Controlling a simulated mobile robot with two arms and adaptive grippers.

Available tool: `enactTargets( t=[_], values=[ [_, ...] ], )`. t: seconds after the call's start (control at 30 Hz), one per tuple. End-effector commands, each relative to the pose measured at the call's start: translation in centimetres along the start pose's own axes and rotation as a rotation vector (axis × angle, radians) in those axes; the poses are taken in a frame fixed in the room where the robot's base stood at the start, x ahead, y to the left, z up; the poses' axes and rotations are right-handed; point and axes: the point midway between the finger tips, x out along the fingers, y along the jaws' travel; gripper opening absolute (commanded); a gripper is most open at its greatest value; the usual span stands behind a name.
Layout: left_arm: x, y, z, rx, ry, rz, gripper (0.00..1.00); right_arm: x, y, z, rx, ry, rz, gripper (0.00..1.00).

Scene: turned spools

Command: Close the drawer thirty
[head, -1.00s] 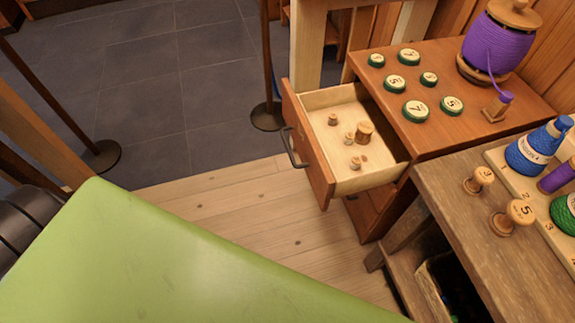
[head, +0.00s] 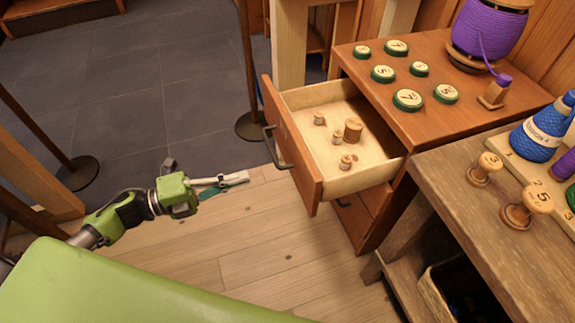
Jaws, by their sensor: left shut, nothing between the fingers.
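The drawer (head: 294,158) of the wooden cabinet (head: 378,118) is pulled well open toward the left. Its dark handle (head: 273,147) is on the front panel. Several small turned wooden spools (head: 353,130) stand inside. No number shows legibly on its front. My left gripper (head: 240,178) is shut and empty, left of the drawer front and apart from the handle. Its fingers point right, toward the drawer. My right gripper is not in view.
Numbered round discs (head: 408,99) and a purple thread spool (head: 487,32) sit on the cabinet top. A workbench (head: 450,190) with wooden pegs stands at right. A post with a round base (head: 252,126) stands behind the drawer. My green body covers the lower left.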

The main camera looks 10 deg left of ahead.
Motion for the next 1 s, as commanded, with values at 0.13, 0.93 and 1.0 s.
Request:
enactTargets(
  t=[0.13, 0.93, 1.0],
  values=[
    [3.2, -0.2, 0.1, 0.001, 0.0, -0.006, 0.0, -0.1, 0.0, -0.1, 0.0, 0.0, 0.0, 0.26],
    [12.2, 0.0, 0.1, -0.003, -0.004, 0.0, 0.0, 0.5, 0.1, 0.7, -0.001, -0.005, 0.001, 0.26],
    [12.2, 0.0, 0.1, -0.003, -0.004, 0.0, 0.0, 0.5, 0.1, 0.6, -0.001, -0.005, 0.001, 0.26]
  ],
)
